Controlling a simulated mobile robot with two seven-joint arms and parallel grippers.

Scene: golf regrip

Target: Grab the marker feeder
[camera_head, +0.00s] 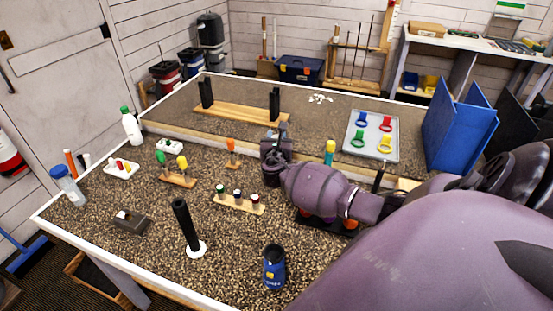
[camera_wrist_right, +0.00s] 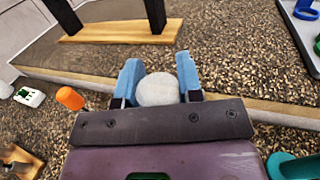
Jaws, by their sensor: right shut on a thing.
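My right gripper (camera_head: 276,145) reaches over the middle of the table, near the raised back section's edge. In the right wrist view, its blue-tipped fingers (camera_wrist_right: 158,74) are shut on a pale grey, rounded thing (camera_wrist_right: 157,90). That thing is largely hidden in the head view. I cannot tell for sure whether it is the marker feeder. My left gripper is not in view.
A wooden bar with two black posts (camera_head: 241,115) stands behind the gripper. A grey tray with coloured ring-handled tools (camera_head: 371,153) lies at right. A small wooden rack (camera_head: 238,204), a black upright grip (camera_head: 186,226) and a blue can (camera_head: 274,268) stand in front.

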